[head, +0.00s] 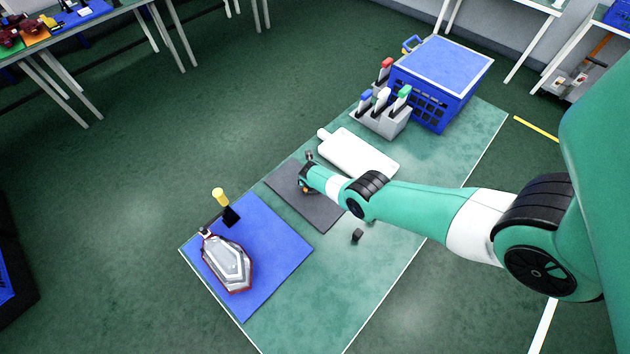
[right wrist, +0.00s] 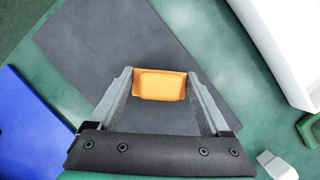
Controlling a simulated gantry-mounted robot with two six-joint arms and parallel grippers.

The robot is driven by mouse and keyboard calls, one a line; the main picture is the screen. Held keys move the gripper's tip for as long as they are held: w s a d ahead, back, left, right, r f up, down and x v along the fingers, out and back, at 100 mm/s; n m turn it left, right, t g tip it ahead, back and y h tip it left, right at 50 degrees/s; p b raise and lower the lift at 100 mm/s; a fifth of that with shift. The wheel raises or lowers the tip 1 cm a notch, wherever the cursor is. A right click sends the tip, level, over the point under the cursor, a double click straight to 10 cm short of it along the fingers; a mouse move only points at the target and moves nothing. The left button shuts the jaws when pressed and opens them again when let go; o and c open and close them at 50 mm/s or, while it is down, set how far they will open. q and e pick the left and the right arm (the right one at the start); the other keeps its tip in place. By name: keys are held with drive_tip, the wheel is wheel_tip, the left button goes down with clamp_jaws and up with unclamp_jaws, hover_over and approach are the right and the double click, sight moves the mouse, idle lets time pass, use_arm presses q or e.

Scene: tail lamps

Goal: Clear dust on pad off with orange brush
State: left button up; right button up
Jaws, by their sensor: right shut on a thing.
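The dark grey pad (head: 325,212) lies flat on the green table, and it also fills the middle of the right wrist view (right wrist: 100,40). My right gripper (head: 306,186) is over the pad, reached in from the right. In the right wrist view my right gripper (right wrist: 160,86) has its fingers closed on the orange brush (right wrist: 160,84), whose orange end shows between the tips. The brush's lower part is hidden, so I cannot tell if it touches the pad. No dust can be made out on the pad. My left gripper is not in view.
A tail lamp (head: 228,262) lies on a blue mat (head: 285,245) left of the pad. A white bottle-shaped piece (head: 360,153) lies just behind the pad. A grey rack (head: 385,125) and blue crate (head: 440,80) stand behind. A small dark block (head: 357,236) lies in front.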

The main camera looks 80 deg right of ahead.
drive_tip(key=shift+w+a, duration=0.3)
drive_tip(key=shift+a, duration=0.35)
drive_tip(key=shift+w+a, duration=0.35)
drive_tip(key=shift+a, duration=0.25)
drive_tip(key=shift+w+a, duration=0.3)
drive_tip(key=shift+a, duration=0.35)
drive_tip(key=shift+w+a, duration=0.45)
drive_tip(key=shift+a, duration=0.4)
drive_tip(key=shift+w+a, duration=0.45)
drive_tip(key=shift+a, duration=0.35)
wheel_tip(320, 180, up, 6)
drive_tip(key=p, duration=0.6)
